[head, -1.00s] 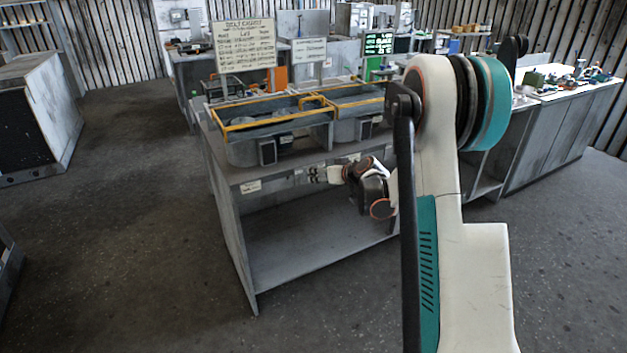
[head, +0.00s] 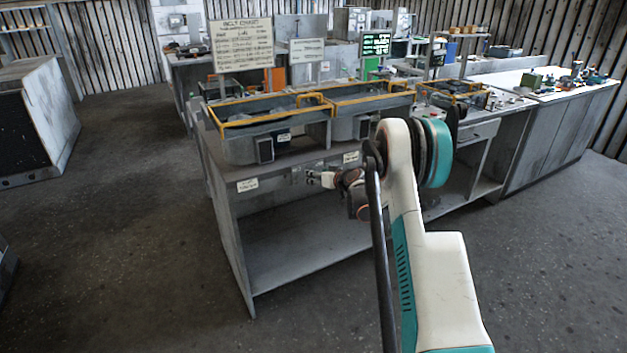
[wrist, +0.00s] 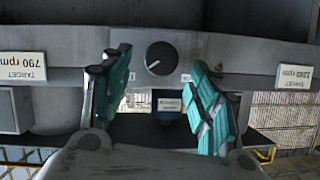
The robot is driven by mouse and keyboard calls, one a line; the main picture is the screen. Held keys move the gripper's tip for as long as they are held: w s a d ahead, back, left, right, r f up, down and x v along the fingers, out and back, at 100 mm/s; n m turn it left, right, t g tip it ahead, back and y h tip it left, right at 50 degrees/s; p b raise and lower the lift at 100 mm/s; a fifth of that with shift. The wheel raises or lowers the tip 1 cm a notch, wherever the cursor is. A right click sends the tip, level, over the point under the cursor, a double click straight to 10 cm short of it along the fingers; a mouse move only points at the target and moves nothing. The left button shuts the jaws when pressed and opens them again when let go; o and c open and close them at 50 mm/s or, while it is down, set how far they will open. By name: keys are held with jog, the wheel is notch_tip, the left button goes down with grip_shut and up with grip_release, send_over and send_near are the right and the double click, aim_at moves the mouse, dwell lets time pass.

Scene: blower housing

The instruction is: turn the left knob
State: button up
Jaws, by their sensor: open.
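A round dark knob (wrist: 161,58) with a pale pointer line sits on the grey front panel in the wrist view, which appears upside down. My gripper (wrist: 160,76) is open, with its teal-padded fingers on either side of the knob in the picture. No contact with the knob shows. In the head view my gripper (head: 314,178) is small, at the front edge of the grey bench (head: 245,222). The knob is too small to make out there. Only one knob shows clearly, and I cannot tell for sure whether it is the left one.
Target labels flank the knob, a 790 rpm label (wrist: 23,66) and another label (wrist: 292,77). Two yellow-rimmed housings (head: 240,150) (head: 349,127) stand on the bench. A sign board (head: 241,45) rises behind them. The floor (head: 130,230) left of the bench is clear.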

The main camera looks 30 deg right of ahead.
jog(key=shift+b+x, duration=0.45)
jog(key=shift+x, duration=1.4)
jog(key=c, duration=1.1)
